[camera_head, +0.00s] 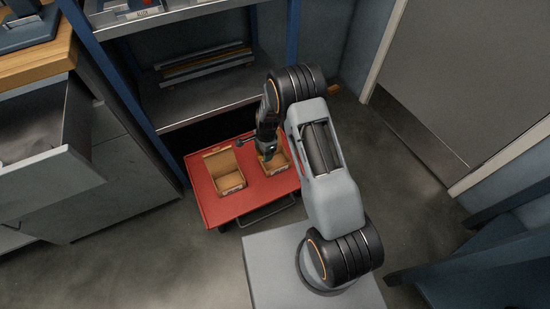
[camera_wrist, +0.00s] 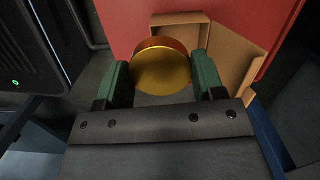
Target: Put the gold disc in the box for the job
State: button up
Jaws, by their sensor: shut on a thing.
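The gold disc (camera_wrist: 161,68) is between the green fingers of my gripper (camera_wrist: 163,80) in the wrist view, and the gripper is shut on it. One open cardboard box (camera_wrist: 238,60) shows behind and beyond the disc in the wrist view. In the head view my gripper (camera_head: 266,152) is over the right-hand box (camera_head: 279,163), partly hiding it. A second open cardboard box (camera_head: 228,180) stands to its left on the red cart top (camera_head: 225,208). The insides of the boxes look bare where visible. The disc's height above the box cannot be told exactly.
A blue-posted shelf unit (camera_head: 205,112) stands behind the cart. A grey cabinet with an open drawer (camera_head: 50,165) is at left with a wooden top (camera_head: 40,62). A blue object (camera_head: 490,265) is at lower right. Floor is clear right of my arm.

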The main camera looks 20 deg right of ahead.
jog(key=shift+w+d+f+b, duration=0.7)
jog(key=shift+d+f, duration=0.25)
jog(key=shift+f, duration=0.7)
jog(key=shift+w+d+f+b, duration=0.65)
jog(key=shift+d+f, duration=0.35)
jog(key=shift+f, duration=0.6)
jog(key=shift+w+d+f+b, duration=0.55)
jog(key=shift+w+d+f, duration=0.3)
jog(key=shift+f, duration=0.8)
jog(key=shift+s+d, duration=0.1)
jog(key=shift+f+b, duration=0.5)
jog(key=shift+f, duration=0.1)
jog(key=o, duration=1)
jog(key=shift+c, duration=0.2)
